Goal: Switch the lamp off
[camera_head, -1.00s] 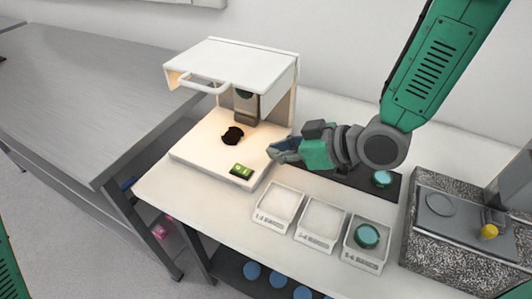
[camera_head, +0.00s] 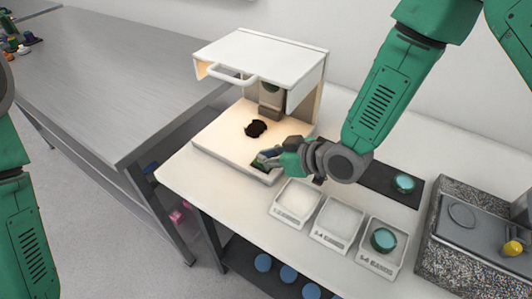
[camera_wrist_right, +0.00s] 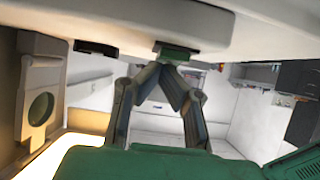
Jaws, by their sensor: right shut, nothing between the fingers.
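The white flatness interferometer (camera_head: 262,50) stands on the white bench, hood raised; its inside glows warm, so its lamp looks lit. A small green-faced panel (camera_head: 262,166), possibly the lamp switch, sits at the front of its base and is mostly hidden by my right gripper (camera_head: 262,161). In the right wrist view my right gripper (camera_wrist_right: 172,66) is shut and empty, its fingertips together right at a green piece (camera_wrist_right: 178,53); I cannot tell whether they touch it. A dark round piece (camera_head: 255,128) lies on the base. Of my left arm, only links show; its gripper is out of view.
Several white labelled trays (camera_head: 297,197) stand in front of the device, the right one holding a teal disc (camera_head: 383,240). Another teal disc (camera_head: 403,183) lies on a dark mat (camera_head: 377,178). A speckled granite block (camera_head: 437,250) is at right. A grey bench (camera_head: 110,80) is at left.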

